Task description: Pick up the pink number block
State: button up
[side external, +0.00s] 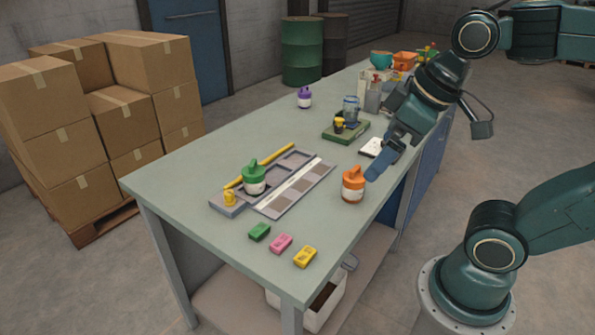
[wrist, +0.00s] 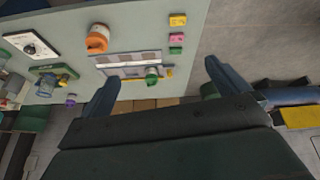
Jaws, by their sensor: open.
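The pink number block (side external: 281,243) lies on the table near its front corner, between a green block (side external: 260,232) and a yellow block (side external: 304,257). In the wrist view the pink block (wrist: 177,37) is small, in a row with the yellow block (wrist: 177,20) and the green block (wrist: 176,50). My gripper (side external: 376,172) hangs above the table's right edge, beside the orange-lidded jar (side external: 353,185) and well away from the pink block. In the wrist view my gripper (wrist: 162,80) has its fingers wide apart with nothing between them.
A grey tray (side external: 318,181) holds a green-lidded jar (side external: 254,179); a yellow rod (side external: 260,166) lies along it. A purple jar (side external: 304,97) and a green board (side external: 332,135) stand farther back. The table around the number blocks is clear.

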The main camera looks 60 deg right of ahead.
jog(key=shift+s+d+f+m+t, duration=0.15)
jog(key=shift+s+f+m+t, duration=0.2)
jog(key=shift+s+m, duration=0.55)
jog(key=shift+w, duration=0.1)
jog(key=c, duration=1)
jog(key=shift+c, duration=0.2)
jog(key=shift+w, duration=0.1)
jog(key=w+f+n+g+y, duration=0.2)
jog(key=w+f+n, duration=0.4)
jog(key=w+n, duration=0.3)
jog(key=w+f+n+g+y, duration=0.2)
jog(key=w+f+n, duration=0.4)
jog(key=w+n, duration=0.3)
jog(key=shift+w+d+f+g+y, duration=0.2)
jog(key=shift+w+g+y, duration=0.1)
jog(key=shift+w+g, duration=0.45)
jog(key=shift+s+a+f, duration=0.1)
jog(key=shift+s, duration=0.05)
